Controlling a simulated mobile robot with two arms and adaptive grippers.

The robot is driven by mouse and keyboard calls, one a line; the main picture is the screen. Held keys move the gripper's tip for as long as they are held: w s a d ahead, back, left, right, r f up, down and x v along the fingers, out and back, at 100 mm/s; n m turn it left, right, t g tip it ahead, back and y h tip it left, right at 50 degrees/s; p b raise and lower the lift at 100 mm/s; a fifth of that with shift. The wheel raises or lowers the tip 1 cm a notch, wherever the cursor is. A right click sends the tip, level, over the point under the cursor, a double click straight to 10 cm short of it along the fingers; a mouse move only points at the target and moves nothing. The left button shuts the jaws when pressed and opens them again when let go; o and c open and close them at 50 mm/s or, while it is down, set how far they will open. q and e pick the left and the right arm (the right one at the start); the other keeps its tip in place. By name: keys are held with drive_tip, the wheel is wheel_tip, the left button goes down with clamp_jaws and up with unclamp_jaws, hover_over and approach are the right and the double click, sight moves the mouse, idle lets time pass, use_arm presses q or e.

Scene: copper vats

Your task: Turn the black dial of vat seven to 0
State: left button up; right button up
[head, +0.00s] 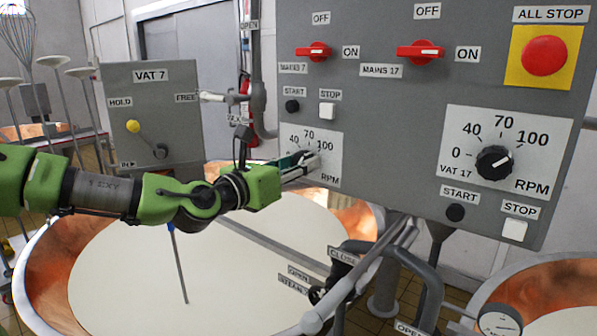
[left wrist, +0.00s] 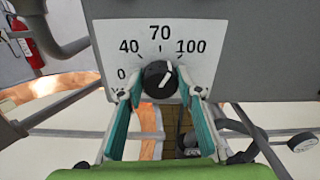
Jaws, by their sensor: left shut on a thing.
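The black dial of vat seven (left wrist: 157,76) sits on a white plate marked 0, 40, 70 and 100. Its white pointer line points up and slightly right, between 70 and 100. In the head view the dial (head: 304,157) is partly covered by my left gripper (head: 299,168), which reaches it from the left. In the left wrist view the fingertips of my left gripper (left wrist: 163,90) are at the dial's two sides, shut on it. The 0 mark and vat label are hidden in the head view. My right gripper is not in view.
The vat 17 dial (head: 493,163) is on the same grey panel to the right. Red mains switches (head: 315,52) and a red all-stop button (head: 544,56) are above. The start button (head: 292,106) and stop button (head: 327,111) are just above the gripped dial. Pipes and valve levers (head: 362,262) stand below.

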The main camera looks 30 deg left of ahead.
use_arm(q)
drive_tip(key=n+b, duration=0.1)
drive_tip(key=n, duration=0.4)
drive_tip(key=shift+a+n+b, duration=0.1)
drive_tip(key=shift+n+b, duration=0.2)
drive_tip(key=shift+b, duration=0.05)
drive_tip(key=n+b, duration=0.1)
drive_tip(key=n, duration=0.5)
drive_tip(key=n+b, duration=0.1)
drive_tip(key=n, duration=0.5)
drive_tip(key=n+b, duration=0.1)
drive_tip(key=n, duration=0.5)
drive_tip(key=shift+a+f+b, duration=0.1)
drive_tip(key=shift+f+b, duration=0.2)
drive_tip(key=shift+b, duration=0.05)
drive_tip(key=o, duration=1.1)
drive_tip(key=shift+r, duration=0.1)
